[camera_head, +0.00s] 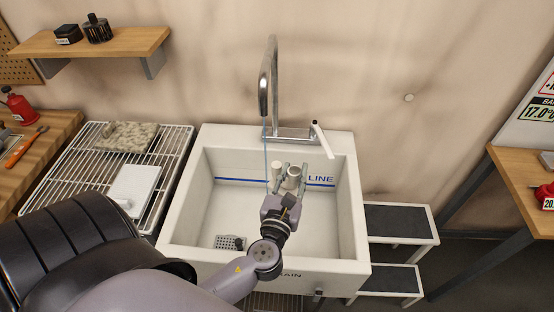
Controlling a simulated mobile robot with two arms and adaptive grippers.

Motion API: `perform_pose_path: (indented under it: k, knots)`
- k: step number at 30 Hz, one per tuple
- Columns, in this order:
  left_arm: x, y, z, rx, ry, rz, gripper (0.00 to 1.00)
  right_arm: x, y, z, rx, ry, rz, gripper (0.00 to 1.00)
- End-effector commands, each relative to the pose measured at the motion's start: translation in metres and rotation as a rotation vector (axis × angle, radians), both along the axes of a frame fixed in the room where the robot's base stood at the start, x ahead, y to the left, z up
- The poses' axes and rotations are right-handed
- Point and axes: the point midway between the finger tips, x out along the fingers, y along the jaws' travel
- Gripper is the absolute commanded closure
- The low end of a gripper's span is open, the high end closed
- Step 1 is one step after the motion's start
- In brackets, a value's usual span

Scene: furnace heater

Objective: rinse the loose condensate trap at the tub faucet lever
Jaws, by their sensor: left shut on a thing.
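The condensate trap (292,171), a pale grey piece with round pipe openings, is inside the white tub (352,205). My left gripper (288,187) reaches in from the front and is shut on it; the fingers and wrist hide its lower part. The chrome faucet (272,60) arches over the tub. A thin blue stream (266,150) falls from its spout, just left of the trap in the picture; I cannot tell whether it touches the trap. The white faucet lever (322,140) sits at the right of the faucet base, tilted. My right gripper is not in view.
A wire rack (75,165) at left holds a beige sponge-like pad (128,136) and a white block (134,190). A perforated drain piece (228,242) lies at the tub's front left. Steps (398,222) and a wooden table (520,175) stand at right.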

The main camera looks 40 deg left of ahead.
Motion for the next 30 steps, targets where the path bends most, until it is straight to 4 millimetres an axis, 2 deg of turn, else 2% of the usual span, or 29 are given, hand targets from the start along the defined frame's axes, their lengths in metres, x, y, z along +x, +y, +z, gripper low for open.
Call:
perform_pose_path:
  k: [18,30]
  knots:
    - [-0.02,-0.043,0.0,-0.002,-0.001,0.0,1.0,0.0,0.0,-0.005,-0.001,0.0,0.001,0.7]
    - [-0.021,-0.046,0.001,-0.001,-0.001,0.0,1.0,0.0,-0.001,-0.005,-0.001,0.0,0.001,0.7]
